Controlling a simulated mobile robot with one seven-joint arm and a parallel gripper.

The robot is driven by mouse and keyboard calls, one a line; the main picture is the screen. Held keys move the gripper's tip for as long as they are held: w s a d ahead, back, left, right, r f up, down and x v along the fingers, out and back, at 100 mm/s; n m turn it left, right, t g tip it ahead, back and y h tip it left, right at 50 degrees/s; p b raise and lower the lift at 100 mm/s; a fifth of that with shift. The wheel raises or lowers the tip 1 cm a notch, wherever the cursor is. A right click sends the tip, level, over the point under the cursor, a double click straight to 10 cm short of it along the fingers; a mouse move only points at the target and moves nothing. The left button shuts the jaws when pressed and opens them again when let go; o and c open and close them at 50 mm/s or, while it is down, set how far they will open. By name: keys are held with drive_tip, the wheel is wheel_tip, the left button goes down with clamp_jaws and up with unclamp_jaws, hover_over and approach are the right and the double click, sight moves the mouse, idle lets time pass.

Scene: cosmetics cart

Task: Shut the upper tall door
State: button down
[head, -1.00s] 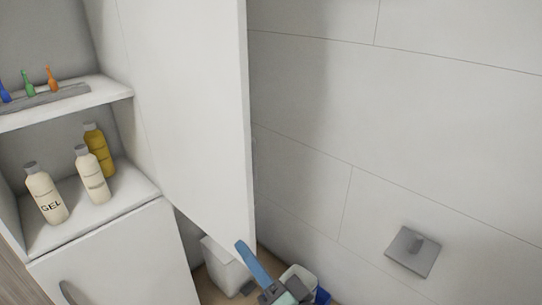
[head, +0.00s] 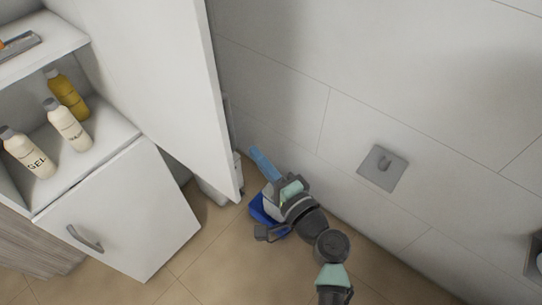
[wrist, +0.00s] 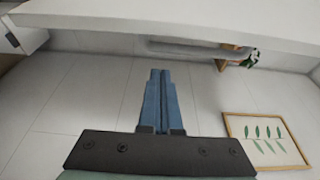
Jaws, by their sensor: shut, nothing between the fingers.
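The upper tall door (head: 165,85) is white and stands open, swung out from the cabinet. Its free edge is toward the tiled wall on the right. In the wrist view a white panel (wrist: 190,22) crosses the top, with a grey bar handle (wrist: 185,50) beneath it; this appears to be the door. My gripper (head: 256,157) shows blue fingers, just right of the door's free lower edge in the head view. In the wrist view its fingers (wrist: 160,75) are together and empty, pointing toward the handle. I cannot tell whether they touch the door.
Cabinet shelves (head: 105,128) hold several bottles. The closed lower door (head: 125,215) has its own handle (head: 85,238). A white bin (head: 222,188) and a blue container (head: 262,210) stand on the floor.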

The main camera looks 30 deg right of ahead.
sight(233, 143)
drive_tip(key=a, duration=0.1)
drive_tip(key=w+a+p, duration=0.1)
drive_tip(key=shift+w+a+r, duration=0.1)
drive_tip(key=shift+w+a, duration=0.15)
drive_tip(key=shift+a, duration=0.05)
drive_tip(key=shift+s+a+p, duration=0.3)
drive_tip(key=shift+a+p, duration=0.1)
drive_tip(key=shift+a, duration=0.25)
